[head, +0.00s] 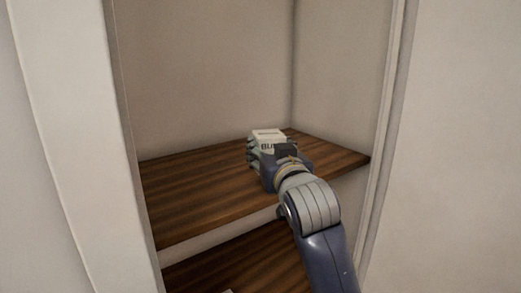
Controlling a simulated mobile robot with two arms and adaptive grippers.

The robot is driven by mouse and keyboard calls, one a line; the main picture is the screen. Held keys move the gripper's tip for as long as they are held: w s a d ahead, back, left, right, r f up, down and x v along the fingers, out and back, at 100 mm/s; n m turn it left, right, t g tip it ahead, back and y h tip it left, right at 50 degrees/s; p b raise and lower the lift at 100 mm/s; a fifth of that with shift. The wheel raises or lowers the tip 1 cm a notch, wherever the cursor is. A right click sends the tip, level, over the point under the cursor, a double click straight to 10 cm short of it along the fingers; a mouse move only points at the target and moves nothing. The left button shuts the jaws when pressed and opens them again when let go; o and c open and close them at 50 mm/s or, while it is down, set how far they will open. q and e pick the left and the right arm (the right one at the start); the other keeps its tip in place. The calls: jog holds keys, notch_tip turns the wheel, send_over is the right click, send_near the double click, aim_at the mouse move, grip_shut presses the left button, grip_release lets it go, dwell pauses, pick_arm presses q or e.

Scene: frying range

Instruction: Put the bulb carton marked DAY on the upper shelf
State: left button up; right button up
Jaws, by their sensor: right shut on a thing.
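A small pale carton (268,134) with dark lettering beginning "BU" is in my right gripper (267,152), at the upper wooden shelf (190,194), toward its right rear part. The gripper's fingers are shut around the carton's sides. The wrist covers the carton's lower front, so I cannot tell whether its base touches the shelf. The rest of its marking is too small or hidden to read. My left gripper is not in view.
The shelf stands in a pale cupboard with a left frame post (75,140) and a right frame edge (385,130). A lower wooden shelf (235,268) lies beneath. The upper shelf's left part is bare. A small pale thing (228,291) shows at the bottom edge.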

jog(key=x, duration=0.2)
jog(key=p+x, duration=0.1)
jog(key=x, duration=0.1)
jog(key=shift+w+a+f, duration=0.15)
jog(key=shift+w+a, duration=0.15)
jog(key=shift+w, duration=0.05)
notch_tip(320, 180, down, 3)
jog(key=shift+w+r+p, duration=0.1)
jog(key=shift+r+p, duration=0.1)
jog(key=shift+p, duration=0.7)
jog(key=shift+f, duration=0.5)
jog(key=shift+f, duration=0.1)
jog(key=o, duration=1.1)
jog(key=shift+c, duration=0.2)
